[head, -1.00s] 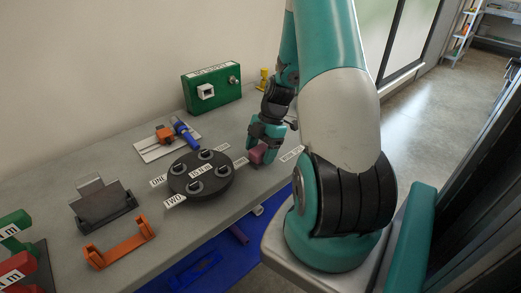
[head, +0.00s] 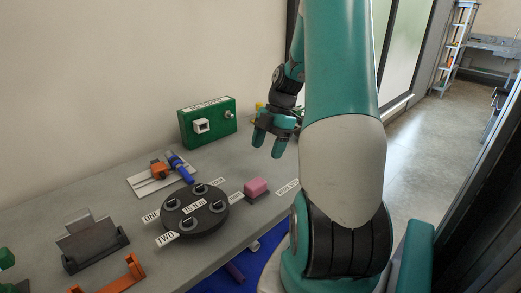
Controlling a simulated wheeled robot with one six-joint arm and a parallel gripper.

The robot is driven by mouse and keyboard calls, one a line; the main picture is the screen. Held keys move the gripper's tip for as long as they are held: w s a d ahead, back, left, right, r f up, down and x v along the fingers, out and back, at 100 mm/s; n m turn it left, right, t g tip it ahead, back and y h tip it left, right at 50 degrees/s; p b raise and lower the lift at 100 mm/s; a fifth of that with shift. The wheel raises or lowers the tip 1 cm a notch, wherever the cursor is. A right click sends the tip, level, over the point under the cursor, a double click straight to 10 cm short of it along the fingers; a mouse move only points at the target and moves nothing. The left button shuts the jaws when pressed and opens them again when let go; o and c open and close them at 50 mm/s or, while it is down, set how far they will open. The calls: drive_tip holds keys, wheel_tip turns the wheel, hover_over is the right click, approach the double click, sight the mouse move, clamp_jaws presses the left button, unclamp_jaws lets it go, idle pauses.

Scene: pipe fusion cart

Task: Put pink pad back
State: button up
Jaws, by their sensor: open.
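The black turntable (head: 196,227) carries several grey knobs and white labels. A green box (head: 208,122), a white board (head: 148,185) with orange and blue parts, a dark holder (head: 95,250) and an orange bracket (head: 122,278) stand on the bench (head: 60,209).

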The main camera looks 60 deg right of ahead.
drive_tip(key=shift+r, duration=0.2)
drive_tip(key=w+a+r+m, duration=0.2)
drive_tip(key=a+r, duration=0.1)
drive_tip(key=a, duration=0.8)
drive_tip(key=w+a+r+m, duration=0.15)
drive_tip(key=a+r, duration=0.25)
drive_tip(key=a, duration=0.7)
drive_tip(key=s+a+r+m, duration=0.1)
drive_tip(key=s+a+m, duration=0.1)
drive_tip(key=s+a, duration=0.4)
drive_tip(key=s+a+r+m+g, duration=0.1)
drive_tip(key=s+a+r+m, duration=0.1)
drive_tip(key=s+a, duration=0.4)
drive_tip(key=a+m, duration=0.1)
drive_tip(key=a, duration=0.4)
drive_tip(key=shift+s+a, duration=0.2)
drive_tip(key=shift+a, duration=0.1)
drive_tip(key=shift+d, duration=0.1)
